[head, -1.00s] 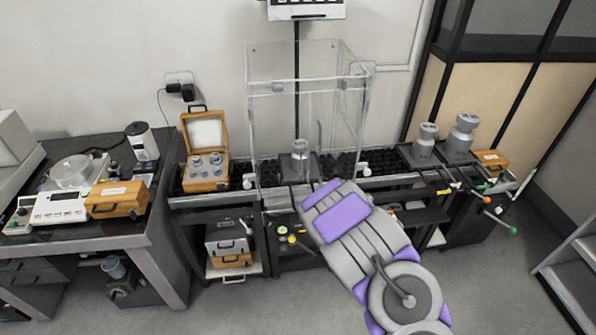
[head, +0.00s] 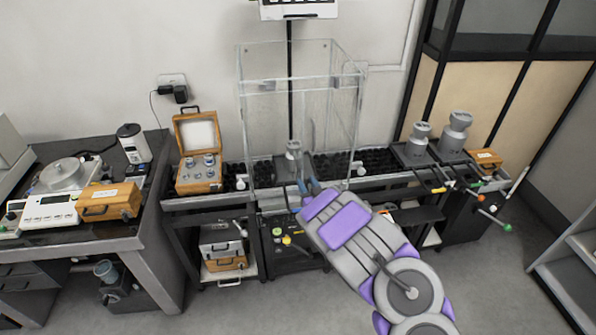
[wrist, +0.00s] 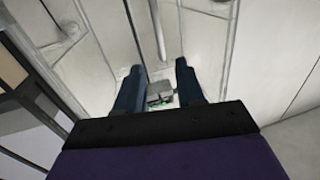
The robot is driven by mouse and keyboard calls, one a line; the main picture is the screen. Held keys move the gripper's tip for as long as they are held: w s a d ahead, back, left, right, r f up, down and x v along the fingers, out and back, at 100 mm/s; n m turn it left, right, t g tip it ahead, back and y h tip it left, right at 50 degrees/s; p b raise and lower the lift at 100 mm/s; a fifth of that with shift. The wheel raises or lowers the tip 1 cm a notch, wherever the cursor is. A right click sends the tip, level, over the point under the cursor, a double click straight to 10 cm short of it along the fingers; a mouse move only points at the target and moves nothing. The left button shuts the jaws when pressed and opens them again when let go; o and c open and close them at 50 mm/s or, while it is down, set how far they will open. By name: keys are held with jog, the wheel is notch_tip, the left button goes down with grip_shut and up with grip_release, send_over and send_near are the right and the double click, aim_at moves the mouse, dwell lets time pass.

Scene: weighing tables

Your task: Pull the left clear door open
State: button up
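A clear enclosure (head: 262,125) stands on the middle weighing table, with transparent front and side panels. Its left clear door is hard to tell apart from the other panels, and no gap at it is visible. A metal weight (head: 293,150) stands inside the enclosure on a dark platform. My gripper (head: 308,186) is low in front of the enclosure, near the middle of its front. In the wrist view, the two dark fingers of my gripper (wrist: 158,75) are apart with nothing gripped between them. Clear panels and their edges (wrist: 160,30) show beyond the fingertips. Contact with the door cannot be told.
An open wooden weight case (head: 198,175) is to the left. Large metal weights (head: 455,132) stand to the right. The floor in front is clear.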

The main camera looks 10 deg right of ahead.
aim_at(296, 166)
jog(key=w, duration=0.2)
jog(key=w+a+b, duration=0.1)
jog(key=w, duration=0.2)
jog(key=w+b, duration=0.1)
jog(key=w, duration=0.1)
jog(key=shift+w+a+f, duration=0.15)
jog(key=shift+a, duration=0.1)
jog(key=shift+w+a, duration=0.1)
jog(key=shift+w, duration=0.55)
jog(key=shift+c, duration=0.2)
grip_shut()
